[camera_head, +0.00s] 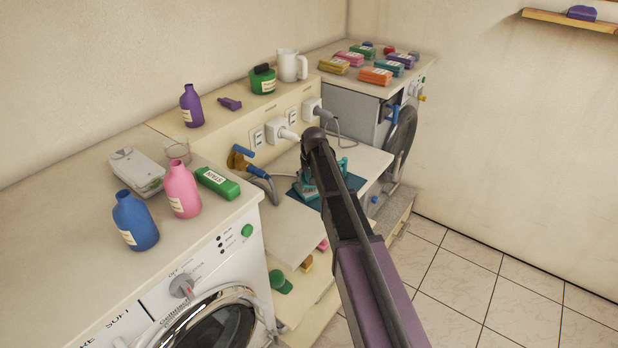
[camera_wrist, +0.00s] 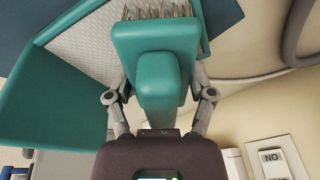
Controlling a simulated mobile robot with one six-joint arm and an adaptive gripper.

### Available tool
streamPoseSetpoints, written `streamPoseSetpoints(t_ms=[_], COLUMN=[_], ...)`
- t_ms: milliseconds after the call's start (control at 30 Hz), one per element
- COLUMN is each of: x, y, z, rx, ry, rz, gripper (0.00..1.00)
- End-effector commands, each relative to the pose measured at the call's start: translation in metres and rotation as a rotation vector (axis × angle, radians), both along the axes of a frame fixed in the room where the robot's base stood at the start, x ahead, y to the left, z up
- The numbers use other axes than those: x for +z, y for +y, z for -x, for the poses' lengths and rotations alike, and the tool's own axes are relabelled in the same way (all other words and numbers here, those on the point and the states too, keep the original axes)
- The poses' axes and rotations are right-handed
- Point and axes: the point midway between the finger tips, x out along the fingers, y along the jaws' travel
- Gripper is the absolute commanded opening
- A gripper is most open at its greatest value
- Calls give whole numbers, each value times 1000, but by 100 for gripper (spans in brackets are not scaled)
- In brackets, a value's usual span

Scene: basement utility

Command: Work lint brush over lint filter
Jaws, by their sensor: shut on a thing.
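The teal lint brush (camera_wrist: 155,38) fills the middle of the wrist view, its bristles at the top edge. My gripper (camera_wrist: 160,80) is shut on its handle, one finger on each side. The lint filter (camera_wrist: 45,105), a teal frame with pale mesh, lies behind and to the left of the brush. The bristle end overlaps the mesh edge in the picture; I cannot tell whether they touch. In the head view, teal parts show on a dark blue mat (camera_head: 355,182), but my arm hides most of the gripper and brush.
Wall sockets with plugs (camera_head: 277,130) and cables stand behind the mat. Several coloured packs (camera_head: 376,76) lie on the far machine. Pale counter beside the mat is clear.

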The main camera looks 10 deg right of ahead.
Motion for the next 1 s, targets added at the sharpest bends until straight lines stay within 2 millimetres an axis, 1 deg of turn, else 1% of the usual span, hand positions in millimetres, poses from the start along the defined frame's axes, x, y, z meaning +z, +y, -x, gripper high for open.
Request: streamPoseSetpoints(t_ms=[200,433,833,1000], x=[1,1,1,1], y=[11,17,17,12], z=[5,7,7,5], rx=[1,0,0,0], ry=[0,0,0,0], rz=[-1,-1,-1,-1], gripper=[32,32,32,32])
